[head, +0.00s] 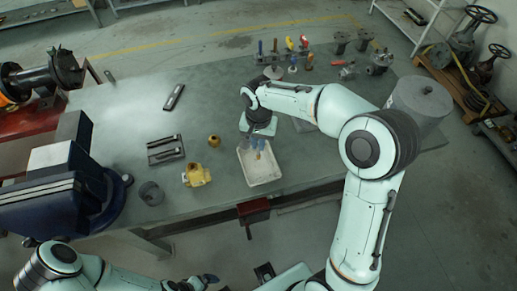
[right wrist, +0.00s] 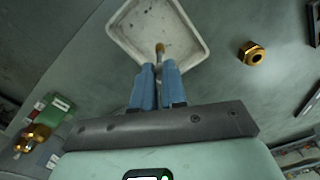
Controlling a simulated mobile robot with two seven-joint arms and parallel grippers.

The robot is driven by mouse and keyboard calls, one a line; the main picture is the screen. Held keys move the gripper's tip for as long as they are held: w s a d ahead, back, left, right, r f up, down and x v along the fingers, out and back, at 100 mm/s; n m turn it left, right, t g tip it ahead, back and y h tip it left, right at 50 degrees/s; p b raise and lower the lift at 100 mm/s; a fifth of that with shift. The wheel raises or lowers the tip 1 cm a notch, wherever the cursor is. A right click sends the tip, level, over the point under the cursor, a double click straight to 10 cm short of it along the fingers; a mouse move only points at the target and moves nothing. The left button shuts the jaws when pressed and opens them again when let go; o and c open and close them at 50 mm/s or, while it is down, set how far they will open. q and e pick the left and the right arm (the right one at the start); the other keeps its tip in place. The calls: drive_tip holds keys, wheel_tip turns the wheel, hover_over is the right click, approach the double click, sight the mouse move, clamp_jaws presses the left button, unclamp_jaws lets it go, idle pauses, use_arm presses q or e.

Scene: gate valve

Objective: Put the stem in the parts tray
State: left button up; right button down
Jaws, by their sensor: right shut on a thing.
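The parts tray (head: 272,178) is a shallow, off-white tray on the bench. It also shows at the top of the right wrist view (right wrist: 190,52). My right gripper (head: 258,145) points down over the tray's far part, its blue fingers (right wrist: 158,72) shut on the stem (right wrist: 160,48). Only the stem's brass-coloured end shows beyond the fingertips, against the tray floor; the rest is hidden. I cannot tell whether it touches the tray. My left gripper (head: 197,283) is dark and small at the bottom edge, with its fingers unclear.
A brass nut (head: 214,141) and a yellow valve body (head: 196,175) stand left of the tray. A dark slotted holder (head: 165,150) and a blue machine (head: 60,200) are farther left. Several tools and flanged parts stand along the back. A grey cylinder (head: 421,98) stands at right.

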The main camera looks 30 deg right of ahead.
sight(258, 148)
use_arm(q)
drive_tip(key=shift+f, duration=0.15)
use_arm(e)
drive_tip(key=shift+f, duration=1.95)
use_arm(q)
drive_tip(key=shift+s, duration=0.1)
use_arm(e)
drive_tip(key=shift+f, duration=0.2)
drive_tip(key=c, duration=1.2)
unclamp_jaws()
use_arm(q)
drive_tip(key=shift+f, duration=0.15)
use_arm(e)
drive_tip(key=shift+r, duration=0.1)
drive_tip(key=shift+r, duration=0.3)
wheel_tip(258, 148, up, 12)
drive_tip(key=shift+f+p, duration=0.15)
drive_tip(key=shift+p, duration=0.35)
use_arm(q)
drive_tip(key=shift+w+r, duration=0.3)
drive_tip(key=shift+r, duration=0.2)
drive_tip(key=shift+w+r, duration=0.25)
drive_tip(key=shift+r, duration=0.2)
